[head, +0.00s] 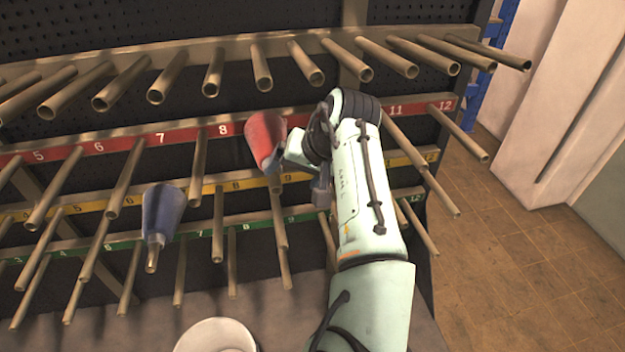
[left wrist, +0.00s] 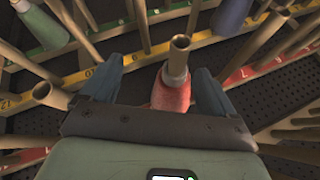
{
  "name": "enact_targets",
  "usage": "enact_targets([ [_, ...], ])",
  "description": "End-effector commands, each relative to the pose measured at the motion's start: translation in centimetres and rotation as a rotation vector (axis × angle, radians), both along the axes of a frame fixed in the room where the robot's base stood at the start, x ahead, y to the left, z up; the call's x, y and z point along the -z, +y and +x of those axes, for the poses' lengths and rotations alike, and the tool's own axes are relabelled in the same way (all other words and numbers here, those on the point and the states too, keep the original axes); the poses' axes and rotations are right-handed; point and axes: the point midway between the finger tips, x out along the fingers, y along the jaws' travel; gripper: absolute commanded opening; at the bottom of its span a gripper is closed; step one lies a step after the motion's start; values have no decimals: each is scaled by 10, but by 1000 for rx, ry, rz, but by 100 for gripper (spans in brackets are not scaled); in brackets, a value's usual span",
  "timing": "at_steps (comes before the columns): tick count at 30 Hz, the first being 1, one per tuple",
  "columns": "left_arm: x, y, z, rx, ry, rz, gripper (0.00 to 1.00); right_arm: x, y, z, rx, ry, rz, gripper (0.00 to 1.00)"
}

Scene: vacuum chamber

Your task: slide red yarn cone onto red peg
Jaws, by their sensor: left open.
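The red yarn cone (head: 265,138) sits at the red-labelled row (head: 178,136), near the 8 and the hidden labels to its right. A peg tip (head: 275,184) pokes out past its narrow end. The left wrist view shows the red cone (left wrist: 172,94) around a peg (left wrist: 179,58), its far part hidden by my gripper. My left gripper (head: 303,168) is beside the cone in the head view, partly hidden by its own wrist. In the left wrist view my left gripper (left wrist: 157,82) is open, one finger on each side of the cone, with gaps visible.
A blue cone (head: 163,210) hangs on a lower peg to the left. A green cone (left wrist: 42,28) shows in the left wrist view. Bare pegs crowd around and above my gripper. A white round object (head: 216,336) is at the bottom. Open floor (head: 520,270) lies right.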

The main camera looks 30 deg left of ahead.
Motion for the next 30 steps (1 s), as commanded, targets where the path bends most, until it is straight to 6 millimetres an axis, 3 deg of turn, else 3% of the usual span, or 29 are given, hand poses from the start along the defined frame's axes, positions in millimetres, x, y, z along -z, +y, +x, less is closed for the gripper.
enact_targets([
  [9,1,61,18,-3,-1,0,88,-13,0,17,-1,-19,0,73],
  [18,36,79,23,2,-1,1,88,-11,0,14,-1,-16,0,73],
  [30,41,82,24,2,-3,0,85,-11,0,14,-1,-17,0,73],
])
